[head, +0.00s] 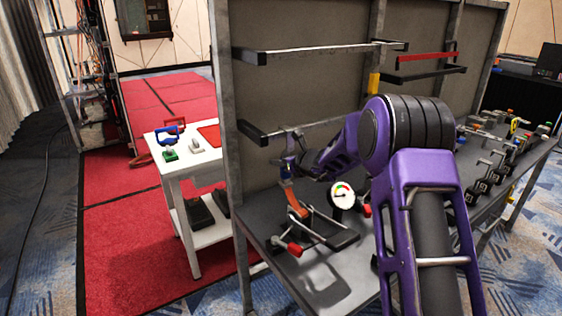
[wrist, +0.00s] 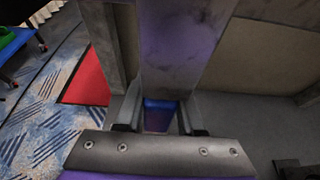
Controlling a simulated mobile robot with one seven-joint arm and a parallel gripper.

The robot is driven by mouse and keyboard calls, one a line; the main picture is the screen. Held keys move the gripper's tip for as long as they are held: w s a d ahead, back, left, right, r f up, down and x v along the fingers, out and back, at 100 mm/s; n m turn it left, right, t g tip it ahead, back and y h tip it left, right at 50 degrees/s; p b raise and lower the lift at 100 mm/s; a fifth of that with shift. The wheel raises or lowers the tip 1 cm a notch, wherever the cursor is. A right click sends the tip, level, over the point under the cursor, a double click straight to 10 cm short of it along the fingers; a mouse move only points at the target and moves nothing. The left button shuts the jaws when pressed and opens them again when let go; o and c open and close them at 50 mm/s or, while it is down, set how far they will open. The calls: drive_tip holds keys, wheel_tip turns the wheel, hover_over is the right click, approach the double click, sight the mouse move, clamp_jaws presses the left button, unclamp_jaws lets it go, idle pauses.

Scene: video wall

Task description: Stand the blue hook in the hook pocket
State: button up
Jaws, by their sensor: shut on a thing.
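My gripper (head: 289,164) is in front of the grey panel, above the dark bench. It is shut on a blue piece, which I take to be the blue hook (head: 286,171). In the wrist view the blue hook (wrist: 159,117) shows between the two fingers (wrist: 160,122); its lower end and full shape are hidden. I cannot pick out the hook pocket for certain in either view.
An orange part (head: 294,201) and a red-handled clamp (head: 294,248) stand on the bench below my gripper, beside a round gauge (head: 343,195). Black-ended rails (head: 320,51) jut from the panel. A white table (head: 186,160) stands left; several tools crowd the bench's right.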

sight(287, 155)
drive_tip(key=o, duration=0.4)
clamp_jaws()
drive_tip(key=shift+r, duration=0.1)
drive_tip(key=shift+r, duration=0.1)
drive_tip(key=shift+r+p, duration=0.9)
drive_tip(key=shift+r, duration=0.55)
drive_tip(key=shift+s+d+f+b, duration=0.1)
drive_tip(key=shift+s+d+b, duration=0.65)
drive_tip(key=shift+s, duration=0.2)
drive_tip(key=shift+s+d+b, duration=0.35)
drive_tip(key=shift+s+d, duration=0.1)
drive_tip(key=shift+s, duration=0.25)
drive_tip(key=shift+s+d+b, duration=0.4)
drive_tip(key=shift+s+d, duration=0.05)
drive_tip(key=shift+s, duration=0.3)
drive_tip(key=shift+s+d+b, duration=0.35)
drive_tip(key=shift+s+d, duration=0.1)
drive_tip(key=shift+s, duration=0.25)
